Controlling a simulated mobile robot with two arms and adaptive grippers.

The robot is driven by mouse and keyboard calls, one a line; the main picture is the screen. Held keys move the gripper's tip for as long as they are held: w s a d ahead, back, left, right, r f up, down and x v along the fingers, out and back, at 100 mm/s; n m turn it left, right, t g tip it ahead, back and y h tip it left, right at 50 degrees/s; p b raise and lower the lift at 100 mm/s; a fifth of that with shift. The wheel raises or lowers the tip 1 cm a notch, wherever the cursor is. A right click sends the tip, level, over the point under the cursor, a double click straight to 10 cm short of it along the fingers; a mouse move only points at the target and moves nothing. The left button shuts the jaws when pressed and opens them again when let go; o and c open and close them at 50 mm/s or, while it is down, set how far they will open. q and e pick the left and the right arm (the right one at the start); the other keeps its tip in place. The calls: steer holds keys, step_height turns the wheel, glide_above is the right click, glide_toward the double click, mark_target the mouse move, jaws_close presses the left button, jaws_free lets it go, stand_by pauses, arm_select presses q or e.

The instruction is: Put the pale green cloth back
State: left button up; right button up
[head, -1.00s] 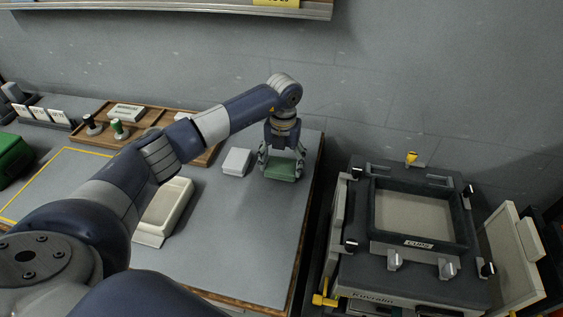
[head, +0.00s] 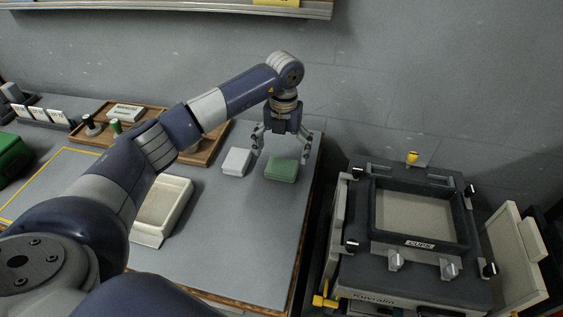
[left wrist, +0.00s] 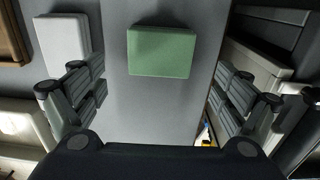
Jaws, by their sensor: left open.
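The pale green cloth (head: 282,169), a folded block, lies flat on the grey table at its back right, just right of a white folded block. My left gripper (head: 279,155) is open and empty above and behind the cloth, apart from it. In the left wrist view the cloth (left wrist: 161,51) lies beyond and between the spread fingers (left wrist: 160,108), with bare table around it. My right gripper does not show.
The white block (head: 236,162) lies left of the cloth. A cream tray (head: 184,192) and a wooden tray (head: 206,157) are farther left. Clear table (head: 252,235) lies in front of the cloth.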

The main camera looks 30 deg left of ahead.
mark_target(282, 167)
arm_select(q)
step_height(282, 167, up, 7)
steer(key=shift+b, duration=0.35)
steer(key=shift+r, duration=0.15)
